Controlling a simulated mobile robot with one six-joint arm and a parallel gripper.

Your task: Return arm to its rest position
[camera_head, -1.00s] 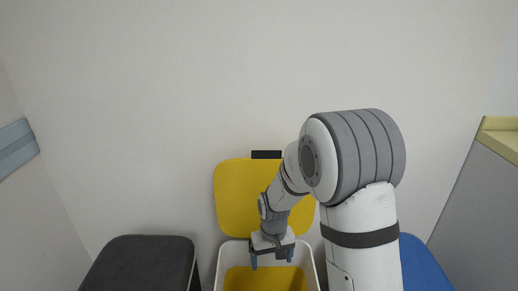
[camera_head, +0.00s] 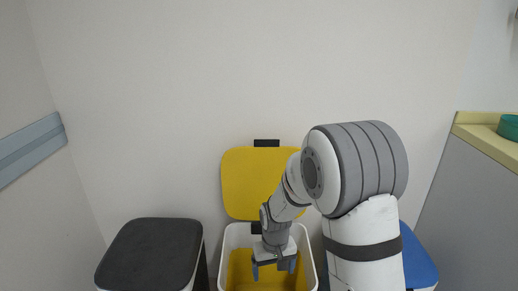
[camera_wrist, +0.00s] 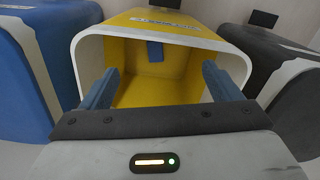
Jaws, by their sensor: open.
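My gripper (camera_head: 275,271) hangs downward at the end of my bent arm, in front of and over the open yellow-lined bin (camera_head: 228,239). In the wrist view my gripper (camera_wrist: 155,88) has its two blue fingers wide apart with nothing between them. The bin's white rim (camera_wrist: 88,50) and yellow inside show beyond the fingers. A small blue piece (camera_wrist: 155,50) shows against the inside of the bin; I cannot tell what it is. My arm is extended, its big grey joint at the right of the head view.
The yellow lid (camera_head: 255,185) stands raised against the wall. A black-lidded bin (camera_head: 150,250) stands left, a blue-lidded bin (camera_head: 418,262) right, partly behind my arm. A counter (camera_head: 475,138) with a green round container (camera_head: 508,127) is at the right. A grey-blue rail (camera_head: 30,150) runs along the left wall.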

